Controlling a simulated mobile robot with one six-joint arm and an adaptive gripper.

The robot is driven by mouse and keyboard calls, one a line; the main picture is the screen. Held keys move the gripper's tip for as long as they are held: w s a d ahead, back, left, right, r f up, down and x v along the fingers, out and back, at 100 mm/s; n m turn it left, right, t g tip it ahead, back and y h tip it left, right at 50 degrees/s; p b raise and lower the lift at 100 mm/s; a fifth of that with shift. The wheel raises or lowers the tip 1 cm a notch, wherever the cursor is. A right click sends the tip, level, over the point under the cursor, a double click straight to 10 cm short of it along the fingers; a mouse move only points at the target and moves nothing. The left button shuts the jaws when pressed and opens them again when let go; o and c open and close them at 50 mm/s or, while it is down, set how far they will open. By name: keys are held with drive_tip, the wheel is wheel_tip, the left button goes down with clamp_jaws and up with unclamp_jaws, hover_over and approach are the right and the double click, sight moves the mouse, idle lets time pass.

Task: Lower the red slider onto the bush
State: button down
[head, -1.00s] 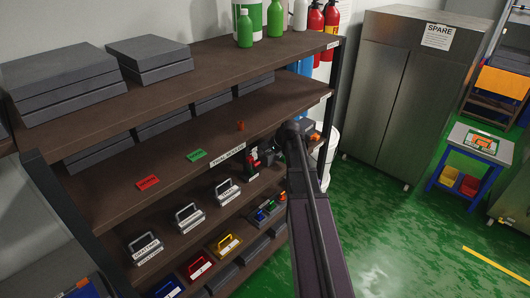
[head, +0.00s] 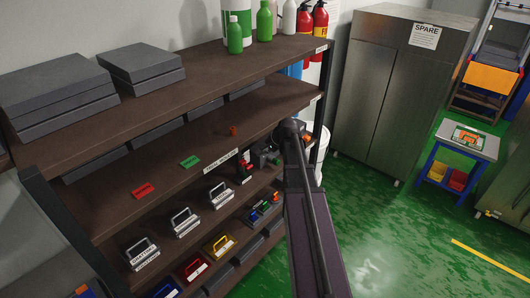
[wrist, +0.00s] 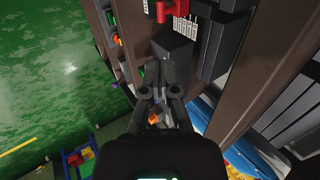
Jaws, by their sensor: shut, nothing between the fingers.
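A small device with a red part, which looks like the red slider (head: 244,166), stands on the middle shelf near its right end in the head view. In the wrist view a red part (wrist: 173,10) shows at the top edge, beside a white scale with dark marks. My gripper (wrist: 160,94) is shut and empty in the wrist view, apart from the red part and below it in the picture. A dark grey block lies between them in the picture. I cannot make out the bush. In the head view my arm hides part of the shelf's right end.
The shelf rack (head: 120,215) fills the left, with handled weights and colored tags on its boards. A grey cabinet (head: 395,95) and a small blue table (head: 462,150) stand to the right. The green floor (head: 385,230) between is clear.

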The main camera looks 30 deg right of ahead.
drive_tip(key=c, duration=0.7)
unclamp_jaws()
drive_tip(key=shift+a+f, duration=0.1)
drive_tip(key=shift+a, duration=0.05)
drive_tip(key=shift+o, duration=0.3)
drive_tip(key=s+a+f+n+g+b, duration=0.1)
drive_tip(key=s+a+f+n+b, duration=0.2)
drive_tip(key=a, duration=0.4)
drive_tip(key=s+a+f+n+g+b, duration=0.2)
drive_tip(key=s+a+f+n+b, duration=0.1)
drive_tip(key=a, duration=0.4)
wheel_tip(320, 180, down, 2)
drive_tip(key=shift+s+a+f+n+b, duration=0.25)
drive_tip(key=shift+s+a+n+b, duration=0.05)
drive_tip(key=shift+s, duration=0.6)
drive_tip(key=s+a+f+n+g+h+b, duration=0.2)
drive_tip(key=s+a+f+n+b, duration=0.4)
drive_tip(key=s+a, duration=0.4)
drive_tip(key=shift+s+a+f+n+g, duration=0.35)
drive_tip(key=shift+s+f+n+g, duration=0.15)
drive_tip(key=shift+s+n+g, duration=0.3)
drive_tip(key=shift+s+d, duration=0.1)
